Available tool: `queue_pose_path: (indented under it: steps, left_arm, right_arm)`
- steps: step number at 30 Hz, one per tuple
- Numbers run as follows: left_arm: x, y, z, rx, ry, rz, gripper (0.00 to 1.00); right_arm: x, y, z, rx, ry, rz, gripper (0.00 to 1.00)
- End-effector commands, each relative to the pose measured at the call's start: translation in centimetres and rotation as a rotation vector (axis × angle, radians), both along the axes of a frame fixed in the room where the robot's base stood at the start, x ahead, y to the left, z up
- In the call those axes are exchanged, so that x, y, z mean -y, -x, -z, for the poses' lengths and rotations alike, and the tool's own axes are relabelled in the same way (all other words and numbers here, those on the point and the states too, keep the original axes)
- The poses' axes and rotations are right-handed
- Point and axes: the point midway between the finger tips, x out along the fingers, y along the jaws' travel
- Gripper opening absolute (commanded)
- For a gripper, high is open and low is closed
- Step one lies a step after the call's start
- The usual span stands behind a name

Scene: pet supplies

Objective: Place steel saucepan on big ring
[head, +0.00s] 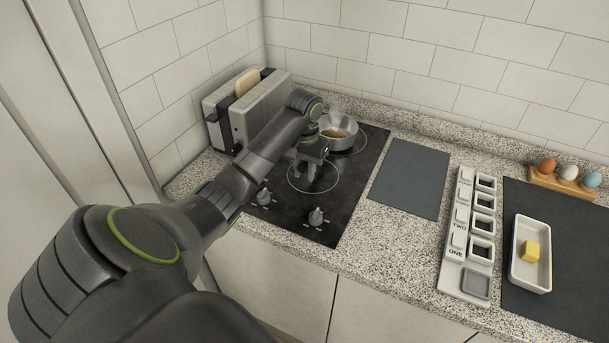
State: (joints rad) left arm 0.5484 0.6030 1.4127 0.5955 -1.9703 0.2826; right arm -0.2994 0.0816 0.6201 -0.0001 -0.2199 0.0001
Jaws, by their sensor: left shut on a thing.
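The steel saucepan (341,128) is upright at the back of the black hob (350,187), over or on the rear ring (359,150); I cannot tell whether it touches the glass. Something brownish lies inside it. A larger pale ring (316,190) is marked on the glass in front of it, partly covered by my gripper. My left gripper (308,170) is shut at the near side of the saucepan, above the larger ring. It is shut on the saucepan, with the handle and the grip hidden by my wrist. My right gripper is not in view.
A toaster (226,118) with bread stands left of the hob, close to my forearm. Two knobs (316,216) sit at the hob's front. Right are a bare grey mat (410,178), a white labelled rack (457,240), a butter dish (517,272) and an egg holder (545,179).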

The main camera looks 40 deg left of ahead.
Motion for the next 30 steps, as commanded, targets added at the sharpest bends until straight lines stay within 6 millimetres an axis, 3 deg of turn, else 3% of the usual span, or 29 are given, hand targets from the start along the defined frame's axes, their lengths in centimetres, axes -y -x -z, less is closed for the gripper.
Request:
queue_pose_path:
  steps: [8,9,14,24,30]
  left_arm:
    - [0.0,-0.1,1.1,0.004,-0.001,0.002,0.0]
    - [0.0,0.1,1.3,-0.004,0.001,0.001,0.26]
    - [0.0,0.1,1.3,-0.004,0.002,0.001,0.46]
    - [0.0,0.0,1.0,0.0,0.0,0.001,0.46]
    - [0.0,-0.1,-0.6,0.003,-0.002,0.001,0.46]
  right_arm:
    - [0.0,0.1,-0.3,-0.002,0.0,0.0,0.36]
    - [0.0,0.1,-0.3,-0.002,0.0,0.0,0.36]
    - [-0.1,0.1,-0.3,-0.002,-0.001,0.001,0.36]
    - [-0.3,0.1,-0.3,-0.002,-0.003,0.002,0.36]
    - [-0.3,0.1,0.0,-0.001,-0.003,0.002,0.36]
